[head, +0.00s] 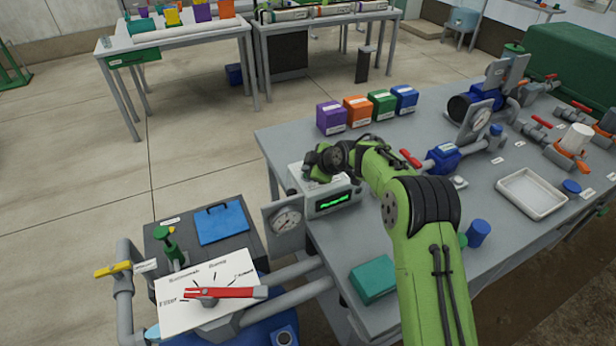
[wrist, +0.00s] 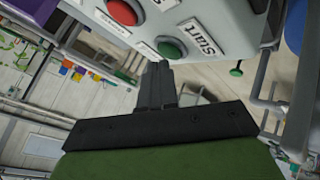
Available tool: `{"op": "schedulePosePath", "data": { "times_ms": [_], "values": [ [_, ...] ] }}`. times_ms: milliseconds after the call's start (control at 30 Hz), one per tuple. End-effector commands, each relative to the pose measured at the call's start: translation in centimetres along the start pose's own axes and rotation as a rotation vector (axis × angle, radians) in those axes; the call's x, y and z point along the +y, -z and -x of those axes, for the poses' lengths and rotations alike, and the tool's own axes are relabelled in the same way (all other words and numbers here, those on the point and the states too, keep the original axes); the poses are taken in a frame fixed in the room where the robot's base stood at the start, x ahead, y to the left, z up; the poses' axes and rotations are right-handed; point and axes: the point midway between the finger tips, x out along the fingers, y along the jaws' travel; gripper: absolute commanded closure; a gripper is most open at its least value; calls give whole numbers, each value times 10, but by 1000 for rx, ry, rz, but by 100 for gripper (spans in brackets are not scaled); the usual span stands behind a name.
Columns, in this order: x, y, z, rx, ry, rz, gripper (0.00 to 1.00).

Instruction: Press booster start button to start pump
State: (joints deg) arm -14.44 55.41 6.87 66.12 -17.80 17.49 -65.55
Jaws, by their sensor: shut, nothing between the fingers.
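The control box (head: 322,202) stands at the near left edge of the grey bench, with a lit green display on one face. In the wrist view a green button (wrist: 171,47) sits on the pale box face beside a "Start" label (wrist: 202,37). A red button (wrist: 126,11) sits to its upper left. My gripper (wrist: 161,68) is shut and empty, its dark fingertips just below the green button in the picture. I cannot tell whether they touch it. In the head view my gripper (head: 318,164) is over the box, and the buttons are hidden.
Purple, orange, green and blue boxes (head: 357,110) stand behind the control box. A pressure gauge (head: 287,220) is at its left. A blue valve body (head: 443,157) with a red handle and a white tray (head: 532,194) are to the right. A teal box (head: 373,279) lies nearer.

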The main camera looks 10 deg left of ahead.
Motion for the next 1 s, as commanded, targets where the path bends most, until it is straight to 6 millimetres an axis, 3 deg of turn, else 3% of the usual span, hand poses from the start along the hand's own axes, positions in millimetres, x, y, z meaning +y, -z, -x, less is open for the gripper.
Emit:
{"op": "schedulePosePath", "data": {
  "times_ms": [1000],
  "values": [
    [-4,-4,-5,0,0,0,100]
  ]
}}
